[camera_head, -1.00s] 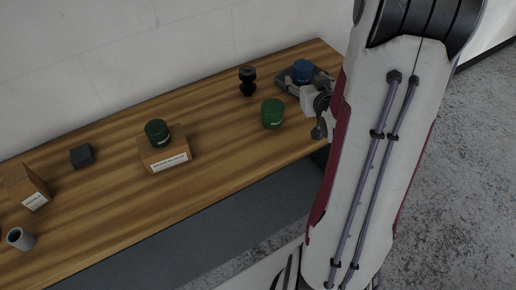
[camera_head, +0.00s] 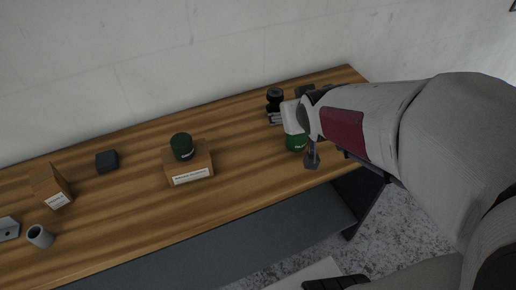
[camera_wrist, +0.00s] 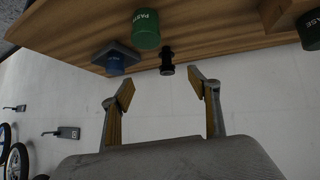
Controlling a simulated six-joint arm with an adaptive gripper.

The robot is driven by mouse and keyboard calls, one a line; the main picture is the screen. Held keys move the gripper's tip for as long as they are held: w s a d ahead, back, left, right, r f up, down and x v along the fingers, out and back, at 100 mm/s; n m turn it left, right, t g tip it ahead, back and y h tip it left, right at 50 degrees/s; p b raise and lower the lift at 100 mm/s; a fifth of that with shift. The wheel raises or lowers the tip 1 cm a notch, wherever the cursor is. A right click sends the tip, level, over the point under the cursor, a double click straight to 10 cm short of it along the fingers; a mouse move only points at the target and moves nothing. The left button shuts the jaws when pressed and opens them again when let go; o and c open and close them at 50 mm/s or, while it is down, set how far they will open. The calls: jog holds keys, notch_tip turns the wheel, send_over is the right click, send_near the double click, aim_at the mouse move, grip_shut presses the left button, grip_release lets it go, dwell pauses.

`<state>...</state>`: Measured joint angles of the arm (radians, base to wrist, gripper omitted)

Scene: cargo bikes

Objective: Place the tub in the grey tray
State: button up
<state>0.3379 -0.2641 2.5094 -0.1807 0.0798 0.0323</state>
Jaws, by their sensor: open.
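A green tub (camera_head: 296,143) stands on the wooden bench, partly hidden behind my gripper (camera_head: 293,133); it also shows in the wrist view (camera_wrist: 146,30). A second green tub (camera_head: 182,147) sits on a cardboard box. The grey tray (camera_wrist: 127,51) lies on the bench beside the first green tub, with a blue tub (camera_wrist: 115,65) on it. In the head view my arm hides the tray and blue tub. My gripper is open, and nothing shows between its fingers in the wrist view (camera_wrist: 164,88).
A black spool-like item (camera_head: 275,97) stands near the bench's back edge. The labelled cardboard box (camera_head: 190,175), a dark block (camera_head: 107,161), another box (camera_head: 52,187) and a grey cylinder (camera_head: 40,236) are farther left. Bare wood lies between the labelled box and my gripper.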

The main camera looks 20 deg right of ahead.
jog(key=s+a+r+n+g+y, duration=0.2)
jog(key=s+a+r+g+y, duration=0.1)
jog(key=s+a, duration=1.1)
jog(key=s, duration=0.2)
jog(key=shift+s, duration=0.35)
